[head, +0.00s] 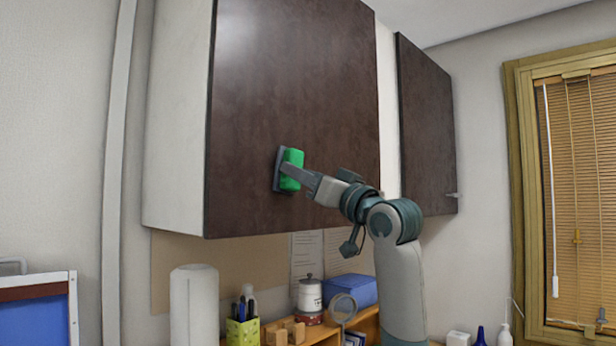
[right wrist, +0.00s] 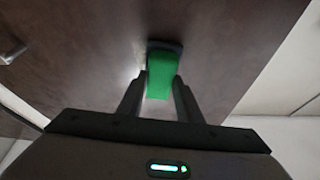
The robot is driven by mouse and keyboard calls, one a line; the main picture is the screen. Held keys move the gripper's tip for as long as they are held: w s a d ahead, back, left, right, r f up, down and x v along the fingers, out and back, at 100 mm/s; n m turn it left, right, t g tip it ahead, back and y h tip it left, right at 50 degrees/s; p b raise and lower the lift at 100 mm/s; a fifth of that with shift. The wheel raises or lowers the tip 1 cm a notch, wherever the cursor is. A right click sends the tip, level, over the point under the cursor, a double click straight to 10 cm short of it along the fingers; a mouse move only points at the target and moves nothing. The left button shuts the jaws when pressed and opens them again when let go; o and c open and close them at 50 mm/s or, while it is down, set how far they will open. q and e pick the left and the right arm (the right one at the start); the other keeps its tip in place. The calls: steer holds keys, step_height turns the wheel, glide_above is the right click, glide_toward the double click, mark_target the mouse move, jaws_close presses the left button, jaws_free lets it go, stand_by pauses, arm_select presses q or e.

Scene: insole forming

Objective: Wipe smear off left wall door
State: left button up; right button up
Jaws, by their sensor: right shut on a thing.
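The left wall door (head: 292,85) is a dark brown panel on the white upper cabinet, and it looks closed. My right gripper (head: 286,172) is shut on a green block with a dark grey pad (head: 278,170), near the door's lower left part. In the right wrist view, the green block (right wrist: 159,75) sits between the fingers with its pad end at the brown door surface (right wrist: 225,45); the pad seems to touch it. I cannot make out a clear smear. A pale sheen on the door's upper left may be reflected light. My left gripper is not in view.
A second brown door (head: 427,120) with a small handle hangs to the right. Below are a paper roll (head: 194,305), a green pen cup (head: 243,331), a white canister (head: 310,294) and a blue box (head: 350,290). A window with blinds (head: 583,190) is at right.

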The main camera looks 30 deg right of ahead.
steer(key=shift+a, duration=0.2)
steer(key=shift+r+p, duration=0.65)
steer(key=shift+r, duration=0.2)
steer(key=shift+d, duration=0.15)
steer(key=shift+w+d+p, duration=0.2)
steer(key=shift+w+d, duration=0.15)
steer(key=shift+d, duration=0.55)
steer(key=shift+w+d+p, duration=0.15)
steer(key=shift+w+d, duration=0.15)
steer(key=shift+d, duration=0.55)
steer(key=shift+w+d+p, duration=0.15)
steer(key=shift+w+d, duration=0.05)
steer(key=shift+d, duration=0.45)
steer(key=shift+w+d+p, duration=0.2)
steer(key=shift+w+d, duration=0.05)
steer(key=shift+d, duration=0.35)
steer(key=shift+w+d+p, duration=0.15)
steer(key=shift+w+d, duration=0.05)
steer(key=shift+d, duration=0.45)
